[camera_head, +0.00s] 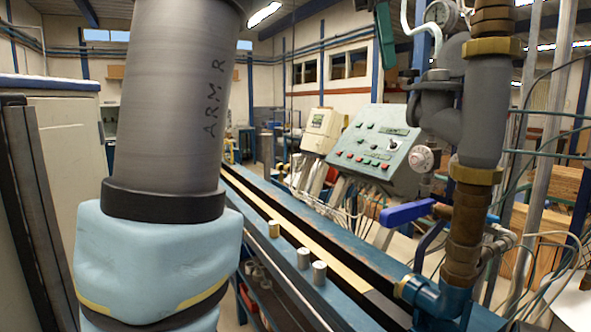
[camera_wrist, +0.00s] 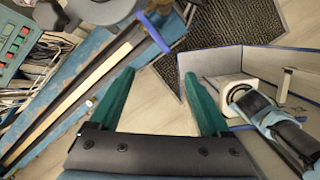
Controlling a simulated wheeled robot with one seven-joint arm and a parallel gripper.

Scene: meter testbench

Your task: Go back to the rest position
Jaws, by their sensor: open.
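My gripper (camera_wrist: 158,98) shows in the wrist view with its two green fingers spread wide apart. Nothing is between them except the view of the floor beyond. The gripper is out of sight in the head view, where my arm fills the left side. The long blue bench (camera_head: 330,285) runs from the lower right into the distance in the head view. It also shows at the left in the wrist view, beyond the left finger. No contact between the fingers and any object is visible.
A pipe assembly with a blue-handled valve (camera_head: 405,213) and gauge stands at the right. A control panel (camera_head: 372,150) with buttons is behind the bench. Small metal cylinders (camera_head: 303,258) stand on the bench. Pale floor (camera_wrist: 160,70) and a dark mat (camera_wrist: 225,25) lie below the gripper.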

